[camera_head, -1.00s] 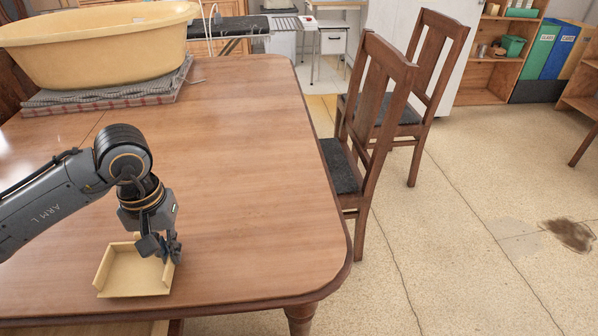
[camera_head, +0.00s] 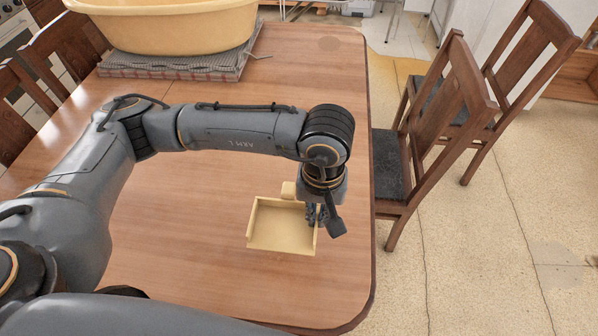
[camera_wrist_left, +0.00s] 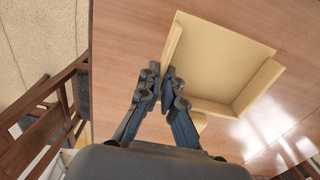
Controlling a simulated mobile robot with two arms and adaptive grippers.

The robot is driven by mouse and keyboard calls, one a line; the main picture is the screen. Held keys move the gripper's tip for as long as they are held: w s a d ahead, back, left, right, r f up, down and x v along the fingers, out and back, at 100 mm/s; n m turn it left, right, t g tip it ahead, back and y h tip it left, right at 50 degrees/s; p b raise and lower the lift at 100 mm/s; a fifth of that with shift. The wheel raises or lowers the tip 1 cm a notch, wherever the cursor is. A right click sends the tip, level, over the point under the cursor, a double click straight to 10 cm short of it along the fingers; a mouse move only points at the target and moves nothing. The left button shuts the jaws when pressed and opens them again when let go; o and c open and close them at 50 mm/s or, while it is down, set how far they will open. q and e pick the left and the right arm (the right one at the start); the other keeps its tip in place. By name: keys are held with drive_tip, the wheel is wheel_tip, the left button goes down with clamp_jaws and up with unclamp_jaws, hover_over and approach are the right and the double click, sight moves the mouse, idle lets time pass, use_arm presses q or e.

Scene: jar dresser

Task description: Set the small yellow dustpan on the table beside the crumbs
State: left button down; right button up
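The small yellow dustpan (camera_head: 272,236) is over the near right part of the wooden table (camera_head: 190,235), its tray facing up. I cannot tell whether it touches the tabletop. My left gripper (camera_head: 318,218) points down at its right wall. In the left wrist view the fingertips (camera_wrist_left: 160,84) close around a side wall of the dustpan (camera_wrist_left: 222,62). The dustpan's short handle (camera_head: 288,190) shows at its far side. A faint darker patch (camera_head: 329,43) lies near the table's far end; I cannot tell if it is crumbs. My right gripper is out of view.
A large yellow basin (camera_head: 175,27) stands on folded cloths (camera_head: 175,66) at the table's far left. Wooden chairs (camera_head: 440,120) stand along the right edge, and others (camera_head: 62,45) at the left. The table's middle is mostly clear, with my left arm above it.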

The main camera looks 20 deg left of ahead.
use_arm(q)
drive_tip(key=w+a+f+b, duration=0.1)
drive_tip(key=w+f, duration=0.2)
drive_tip(key=w, duration=0.1)
drive_tip(key=w+a+f+b, duration=0.1)
drive_tip(key=w+f+b, duration=0.1)
drive_tip(key=w+f, duration=0.1)
drive_tip(key=w+f+b, duration=0.1)
drive_tip(key=w+f, duration=0.2)
drive_tip(key=w, duration=0.2)
drive_tip(key=shift+w+a, duration=0.35)
drive_tip(key=shift+a, duration=0.05)
drive_tip(key=shift+w+a+f+b, duration=0.1)
drive_tip(key=shift+w+f+b, duration=0.1)
drive_tip(key=shift+f+b, duration=0.15)
wheel_tip(320, 180, down, 3)
drive_tip(key=shift+w+f+b, duration=0.1)
drive_tip(key=shift+w+b, duration=0.05)
drive_tip(key=shift+b, duration=0.65)
drive_tip(key=shift+f, duration=0.1)
drive_tip(key=c, duration=1.5)
unclamp_jaws()
